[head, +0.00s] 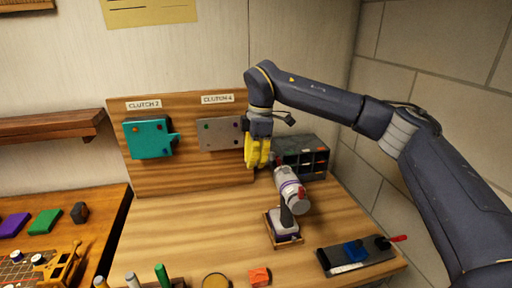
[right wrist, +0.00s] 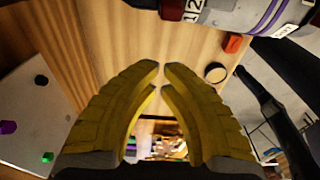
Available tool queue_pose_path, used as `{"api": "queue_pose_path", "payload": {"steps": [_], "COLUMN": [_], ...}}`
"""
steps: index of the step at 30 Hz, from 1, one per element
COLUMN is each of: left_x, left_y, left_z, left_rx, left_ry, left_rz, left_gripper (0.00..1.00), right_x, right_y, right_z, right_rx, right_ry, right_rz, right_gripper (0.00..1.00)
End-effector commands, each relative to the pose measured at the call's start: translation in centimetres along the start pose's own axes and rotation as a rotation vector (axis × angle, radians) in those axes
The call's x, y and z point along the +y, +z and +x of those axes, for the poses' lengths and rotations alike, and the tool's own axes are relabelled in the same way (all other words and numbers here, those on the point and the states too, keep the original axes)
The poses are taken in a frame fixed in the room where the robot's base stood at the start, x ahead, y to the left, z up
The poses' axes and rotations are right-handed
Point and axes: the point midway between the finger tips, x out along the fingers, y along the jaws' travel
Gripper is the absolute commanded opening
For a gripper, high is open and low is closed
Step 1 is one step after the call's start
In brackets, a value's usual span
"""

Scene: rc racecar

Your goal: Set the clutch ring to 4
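A drill (head: 290,186) with a grey-white body, purple stripes and a red front part stands upright on a small wooden stand (head: 285,240). In the right wrist view its body (right wrist: 235,12) crosses the top edge, and a numbered ring (right wrist: 188,10) showing 1 and 2 is partly cut off; the set number is not readable. My right gripper (head: 257,153) has yellow fingers pointing down, behind and left of the drill, touching nothing visible. In the right wrist view its fingertips (right wrist: 161,72) are a narrow gap apart and empty. My left gripper is out of view.
A wooden backboard carries a teal plate (head: 148,138) under a CLUTCH 2 label and a grey plate (head: 218,135) under a CLUTCH 4 label (head: 217,99). A dark drawer bin (head: 302,158) stands behind the drill. A grey tray (head: 358,258) lies front right. The bench's left middle is clear.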

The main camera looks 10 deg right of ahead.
Motion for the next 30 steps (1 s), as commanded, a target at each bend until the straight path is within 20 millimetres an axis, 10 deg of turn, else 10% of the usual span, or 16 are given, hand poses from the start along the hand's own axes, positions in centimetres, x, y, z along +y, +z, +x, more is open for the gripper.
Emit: {"api": "queue_pose_path", "payload": {"steps": [30], "left_x": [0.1], "left_y": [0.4], "left_z": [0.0], "left_rx": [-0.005], "left_ry": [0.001], "left_rz": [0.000], "left_gripper": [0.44], "right_x": [0.1], "right_y": [3.6], "right_z": [-0.7], "right_rx": [0.009], "right_ry": [0.000], "right_rz": [-0.004], "right_gripper": [0.00]}}
